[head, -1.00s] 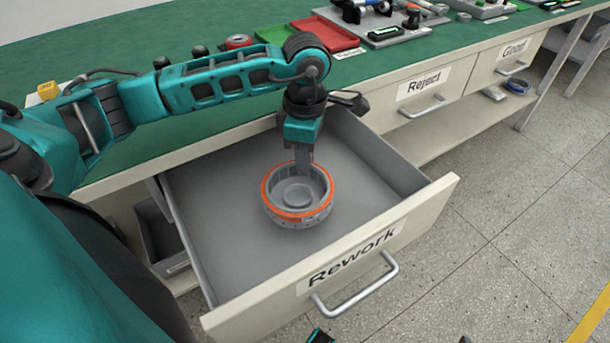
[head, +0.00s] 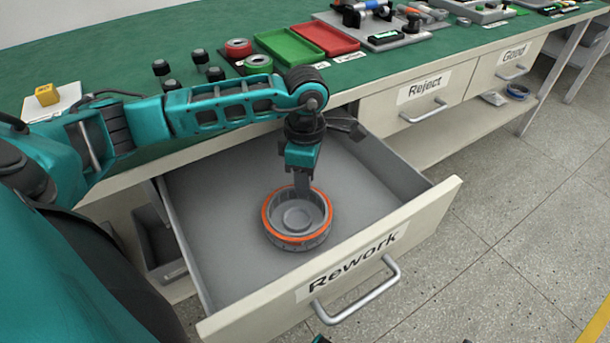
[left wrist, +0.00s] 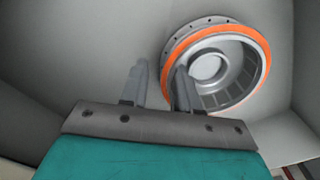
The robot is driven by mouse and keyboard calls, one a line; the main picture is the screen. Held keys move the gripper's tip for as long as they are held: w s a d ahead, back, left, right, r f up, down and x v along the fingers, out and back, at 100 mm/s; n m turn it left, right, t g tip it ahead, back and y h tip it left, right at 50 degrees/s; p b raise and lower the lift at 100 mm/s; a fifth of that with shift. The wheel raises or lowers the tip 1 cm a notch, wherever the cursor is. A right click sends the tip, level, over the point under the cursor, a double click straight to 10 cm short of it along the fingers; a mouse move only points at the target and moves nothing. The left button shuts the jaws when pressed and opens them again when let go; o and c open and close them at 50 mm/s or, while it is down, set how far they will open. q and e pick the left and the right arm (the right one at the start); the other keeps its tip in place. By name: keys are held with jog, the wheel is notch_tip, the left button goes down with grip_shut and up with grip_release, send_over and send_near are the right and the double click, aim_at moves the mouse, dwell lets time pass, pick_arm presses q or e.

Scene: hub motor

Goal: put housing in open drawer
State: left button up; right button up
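The housing (head: 297,237), a round grey ring-shaped part with an orange rim, is inside the open Rework drawer (head: 215,232), upright, and appears to sit on its floor. In the left wrist view the housing (left wrist: 245,93) is at the upper right. My left gripper (head: 301,190) points down at the housing's far wall. In the left wrist view its fingers (left wrist: 162,68) are apart, one over the inside of the rim and one outside, with a visible gap between the outer finger and the wall. It looks open. My right gripper is not clearly visible.
The drawer's front panel (head: 420,217) and side walls surround the housing, with bare floor around it. The green bench top (head: 130,50) behind carries a green tray (head: 290,47), a red tray (head: 328,40) and small parts. Reject (head: 440,95) and Good (head: 520,60) drawers are closed.

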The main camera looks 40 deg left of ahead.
pick_arm(q)
jog(key=shift+o, duration=0.4)
jog(key=shift+r, duration=0.15)
pick_arm(e)
jog(key=shift+r, duration=0.1)
pick_arm(q)
jog(key=shift+r, duration=0.35)
notch_tip(320, 180, up, 11)
jog(key=p, duration=0.3)
jog(key=shift+r, duration=0.15)
pick_arm(e)
jog(key=shift+s+d+r, duration=0.15)
jog(key=shift+d+r, duration=0.3)
jog(key=shift+r, duration=0.3)
